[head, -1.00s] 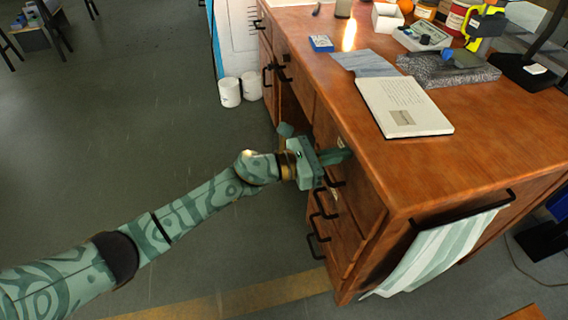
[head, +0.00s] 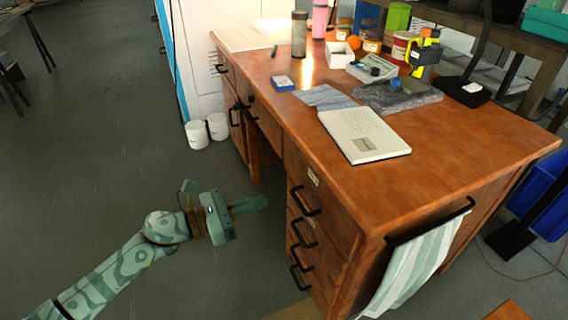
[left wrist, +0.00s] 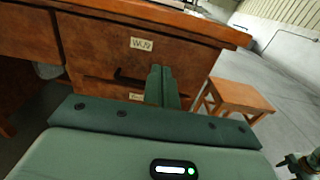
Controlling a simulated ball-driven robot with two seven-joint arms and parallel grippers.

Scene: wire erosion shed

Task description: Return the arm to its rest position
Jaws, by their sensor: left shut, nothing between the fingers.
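My left gripper (head: 250,205) is in the head view, to the left of the wooden desk (head: 440,170), over the open floor. It is shut and empty, with its fingers pointing right toward the desk and a gap between them and the drawers. In the left wrist view the shut fingers (left wrist: 161,87) stand together in front of a drawer front with a label (left wrist: 141,44). My left arm comes in from the lower left.
The desk's drawers carry black handles (head: 304,201). A striped towel (head: 415,262) hangs from a bar on the desk's end. A white book (head: 364,135) lies on top. White pots (head: 196,134) stand on the floor by the desk. A wooden stool (left wrist: 238,97) shows in the left wrist view.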

